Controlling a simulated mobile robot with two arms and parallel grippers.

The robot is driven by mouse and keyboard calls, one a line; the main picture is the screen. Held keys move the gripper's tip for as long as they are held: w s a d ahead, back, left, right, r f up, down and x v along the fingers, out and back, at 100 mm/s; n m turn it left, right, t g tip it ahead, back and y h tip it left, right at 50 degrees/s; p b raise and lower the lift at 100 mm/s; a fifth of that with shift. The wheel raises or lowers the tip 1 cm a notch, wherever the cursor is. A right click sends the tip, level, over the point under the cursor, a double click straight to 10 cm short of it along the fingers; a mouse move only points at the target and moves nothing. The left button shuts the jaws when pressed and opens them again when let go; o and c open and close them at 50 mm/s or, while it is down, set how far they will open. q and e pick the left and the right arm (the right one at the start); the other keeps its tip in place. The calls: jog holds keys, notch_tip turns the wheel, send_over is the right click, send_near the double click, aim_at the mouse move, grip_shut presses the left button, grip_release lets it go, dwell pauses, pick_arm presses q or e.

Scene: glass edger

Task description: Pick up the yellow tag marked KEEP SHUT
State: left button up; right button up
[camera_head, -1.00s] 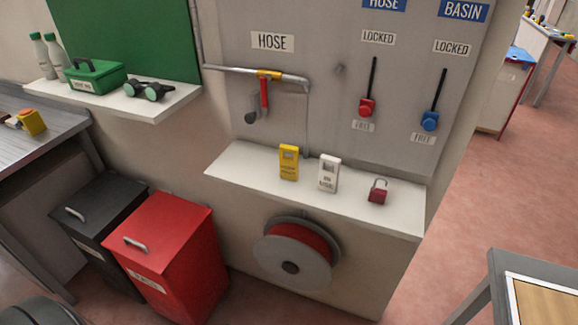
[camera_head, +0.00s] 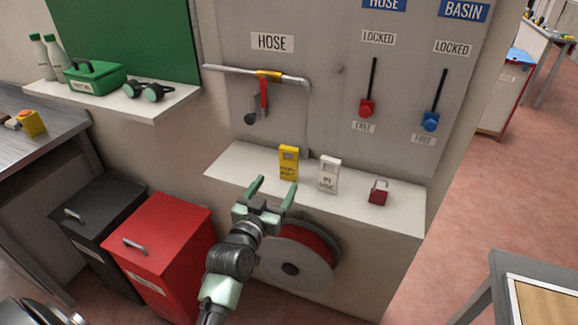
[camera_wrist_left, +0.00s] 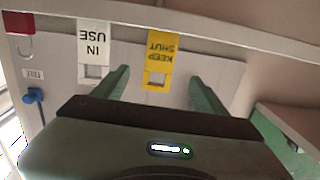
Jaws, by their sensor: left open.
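The yellow tag (camera_head: 289,162) stands upright on the white shelf, left of the white tag. In the left wrist view the yellow tag (camera_wrist_left: 158,62) reads KEEP SHUT, upside down, and has a square hole. It shows between the fingers of my left gripper (camera_wrist_left: 157,85). In the head view my left gripper (camera_head: 273,188) is open and empty in front of the shelf, its fingers pointing at the yellow tag and apart from it. The white tag (camera_head: 328,175) reads IN USE in the left wrist view (camera_wrist_left: 94,50). My right gripper is not in view.
The white shelf (camera_head: 235,165) also bears a red padlock (camera_head: 378,193) at right. A wall panel above has a hose pipe with a red lever (camera_head: 264,95), a red handle (camera_head: 367,107) and a blue handle (camera_head: 430,121). A hose reel (camera_head: 290,268) hangs below the shelf.

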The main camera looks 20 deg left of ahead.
aim_at(288, 162)
pick_arm(q)
jog(key=w, duration=0.2)
jog(key=w+p, duration=0.1)
jog(key=w, duration=0.1)
jog(key=w+r+p, duration=0.1)
jog(key=w, duration=0.2)
jog(key=shift+a, duration=0.3)
jog(key=shift+w+f, duration=0.15)
jog(key=shift+w, duration=0.4)
jog(key=c, duration=1.4)
jog(key=shift+c, duration=0.2)
jog(key=shift+r, duration=0.2)
